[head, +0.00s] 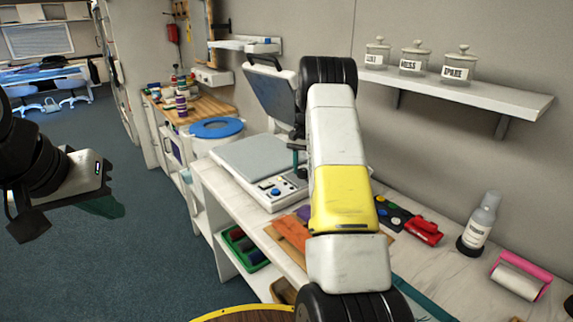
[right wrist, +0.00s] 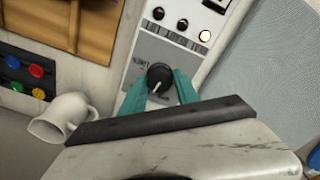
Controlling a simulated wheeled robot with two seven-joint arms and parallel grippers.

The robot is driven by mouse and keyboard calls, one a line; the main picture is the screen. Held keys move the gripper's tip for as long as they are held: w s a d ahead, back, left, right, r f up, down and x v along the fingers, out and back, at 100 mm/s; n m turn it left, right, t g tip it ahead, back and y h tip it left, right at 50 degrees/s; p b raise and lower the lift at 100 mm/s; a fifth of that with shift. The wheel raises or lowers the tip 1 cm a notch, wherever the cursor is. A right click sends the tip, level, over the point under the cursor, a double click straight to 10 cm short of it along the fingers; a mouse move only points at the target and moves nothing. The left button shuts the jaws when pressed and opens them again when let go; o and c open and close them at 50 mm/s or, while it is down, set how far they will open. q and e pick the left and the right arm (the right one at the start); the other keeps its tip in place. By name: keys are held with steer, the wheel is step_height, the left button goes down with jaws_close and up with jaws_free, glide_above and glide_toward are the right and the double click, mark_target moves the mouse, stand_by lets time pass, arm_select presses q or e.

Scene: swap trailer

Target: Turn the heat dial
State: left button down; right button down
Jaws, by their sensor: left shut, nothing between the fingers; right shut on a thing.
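The heat dial (right wrist: 159,74) is a round black knob with a white pointer line on a grey and white control panel (right wrist: 140,55), in the right wrist view. The pointer line slants to the lower left in that view. My right gripper (right wrist: 160,80) has its teal fingers on either side of the dial, shut on it. My left gripper (head: 112,208) is shut and empty over the floor at the far left.
Two smaller black knobs (right wrist: 170,19) and a lit white button (right wrist: 205,36) are near the dial. A white mug (right wrist: 62,117) lies close to my right gripper. A shelf (head: 460,92) with jars is above the counter. The floor at left is clear.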

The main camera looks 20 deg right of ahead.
mark_target(303, 170)
steer(key=shift+m, duration=1.9)
steer(key=c, duration=0.9)
jaws_free()
steer(key=shift+r, duration=3.9)
steer(key=shift+r, duration=0.1)
